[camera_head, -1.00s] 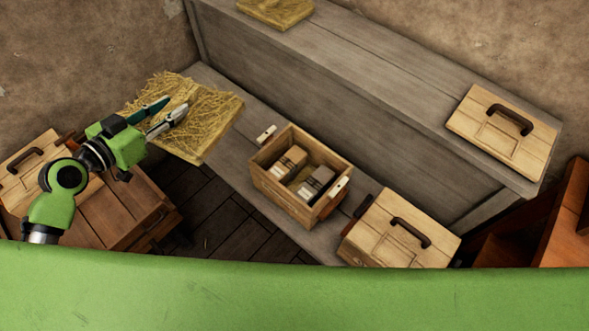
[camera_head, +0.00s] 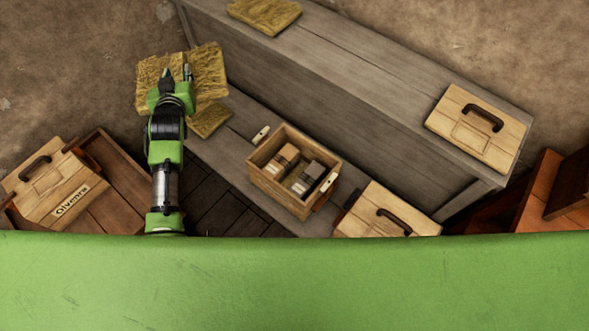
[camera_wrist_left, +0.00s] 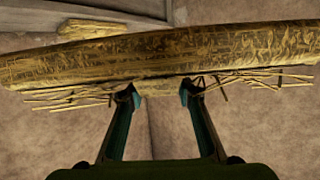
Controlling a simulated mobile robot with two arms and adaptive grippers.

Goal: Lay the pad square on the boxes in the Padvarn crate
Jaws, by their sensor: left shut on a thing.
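A straw-coloured pad (camera_head: 208,68) is in my left gripper (camera_head: 177,74), at the upper left of the head view. In the left wrist view the pad (camera_wrist_left: 160,52) shows nearly edge-on, with loose straws sticking out; the fingers (camera_wrist_left: 160,92) close on its near edge. An open wooden crate (camera_head: 272,193) stands on the low bench, right of and below the pad. Inside it are a brown-and-white box (camera_head: 283,158) and a grey-and-white box (camera_head: 308,178), with a gap between them. I cannot read the crate's label. My right gripper is not in view.
A smaller straw piece (camera_head: 210,121) lies on the low bench (camera_head: 232,150) near the crate. Another pad (camera_head: 264,13) and a handled lid (camera_head: 478,128) lie on the higher shelf. A handled box (camera_head: 382,212) stands right of the crate. A handled "Olvenra" box (camera_head: 45,185) is at left.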

